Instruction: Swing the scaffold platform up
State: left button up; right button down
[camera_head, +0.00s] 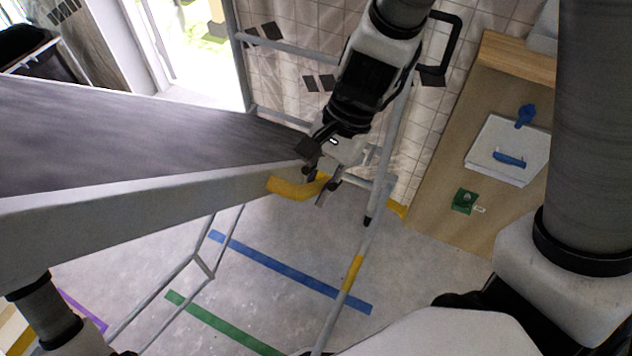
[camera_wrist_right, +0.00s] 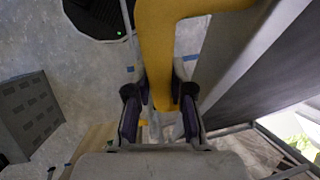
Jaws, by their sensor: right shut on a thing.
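The scaffold platform (camera_head: 130,200) is a long panel with a dark top and a pale grey edge, reaching across the left of the head view, tilted. A yellow handle (camera_head: 290,188) is on its right end. My right gripper (camera_head: 318,182) is shut on this handle. In the right wrist view the yellow handle (camera_wrist_right: 165,50) passes between the two fingers of the right gripper (camera_wrist_right: 160,108). Part of my left arm shows at the lower left of the head view, beneath the platform; its gripper is not visible.
Grey scaffold tubes (camera_head: 362,235) stand around and below the platform. A wooden counter (camera_head: 440,190) with a white box (camera_head: 497,150) is at the right. The concrete floor has blue tape (camera_head: 290,272) and green tape (camera_head: 215,322) and looks clear there.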

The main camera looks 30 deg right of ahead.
jog(key=w+d+r+g+y+p, duration=0.1)
jog(key=w+d+r+y+p, duration=0.1)
jog(key=w+d+r+p, duration=0.3)
jog(key=w+d+r+g+y+p, duration=0.2)
jog(key=w+d+r+p, duration=0.4)
jog(key=w+d+r, duration=0.6)
jog(key=w+d, duration=0.1)
jog(key=d, duration=0.5)
jog(key=shift+m+y, duration=0.3)
jog(key=shift+y, duration=0.1)
jog(key=c, duration=1)
grip_release()
jog(key=shift+w, duration=0.1)
